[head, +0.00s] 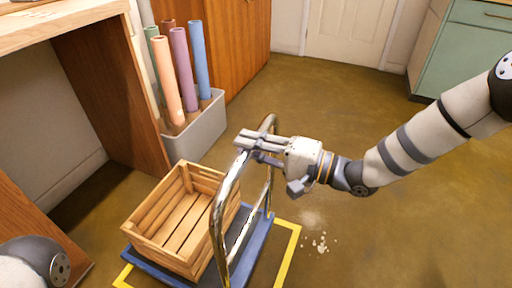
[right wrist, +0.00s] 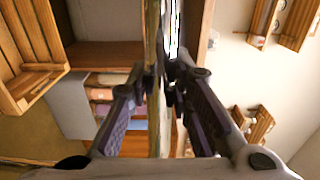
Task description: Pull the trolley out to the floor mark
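The trolley has a blue base (head: 265,226) and a tall chrome handle (head: 226,200). A slatted wooden crate (head: 172,247) stands on the base; part of it also shows in the right wrist view (right wrist: 38,45). A yellow outline on the floor (head: 292,250) shows at the right and lower left of the base, which appears to lie inside it; its far parts are hidden. My right gripper (head: 250,145) is at the top of the handle, its fingers on both sides of the bar in the right wrist view (right wrist: 163,85), apparently closed on it. My left gripper is out of view.
A grey bin (head: 203,128) with several coloured rolls stands behind the crate. A wooden table (head: 105,85) is at the left. Pale crumbs (head: 321,243) lie on the floor right of the trolley. The floor at the right is otherwise open.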

